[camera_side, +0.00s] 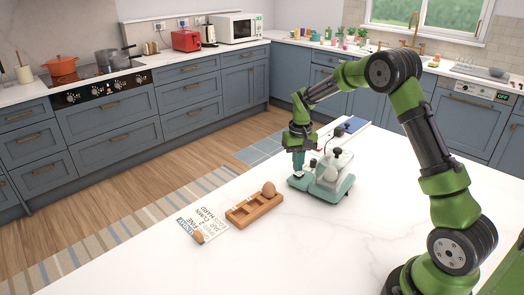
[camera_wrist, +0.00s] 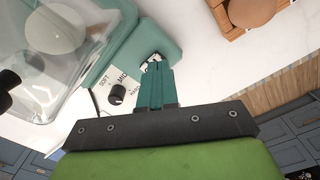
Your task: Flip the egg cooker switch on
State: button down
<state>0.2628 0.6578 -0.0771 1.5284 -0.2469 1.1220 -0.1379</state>
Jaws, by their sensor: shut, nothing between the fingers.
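The egg cooker (camera_side: 342,188) stands on the white counter, with a teal base and a clear lid over pale eggs. In the wrist view its teal base (camera_wrist: 150,38) and clear lid (camera_wrist: 62,50) fill the upper left. My gripper (camera_side: 298,174) points down over the left end of the base. Its teal fingers are shut and empty in the wrist view (camera_wrist: 155,70). A small white and dark part, perhaps the switch, shows at the fingertips, mostly hidden. I cannot tell its position or whether I touch it.
A wooden egg holder (camera_side: 252,208) with a brown egg (camera_side: 269,189) stands left of the cooker. A printed card (camera_side: 203,224) lies beside it, with a small brown item on its edge. The near counter is clear. A blue item (camera_side: 352,125) lies behind the cooker.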

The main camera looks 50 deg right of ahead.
aim_at(297, 174)
jog(key=shift+f, duration=1.05)
dwell(0.6)
jog(key=shift+r, duration=3.55)
jog(key=s+a+r+n+t+y, duration=0.1)
jog(key=s+a+r+t, duration=0.2)
jog(key=s+a+r, duration=0.3)
jog(key=s+a+r+n+t+y, duration=0.1)
jog(key=s+a+r+t, duration=0.3)
jog(key=s+a+r, duration=0.3)
jog(key=s+a, duration=0.5)
jog(key=s, duration=0.4)
jog(key=shift+a+r, duration=0.15)
jog(key=shift+r, duration=0.15)
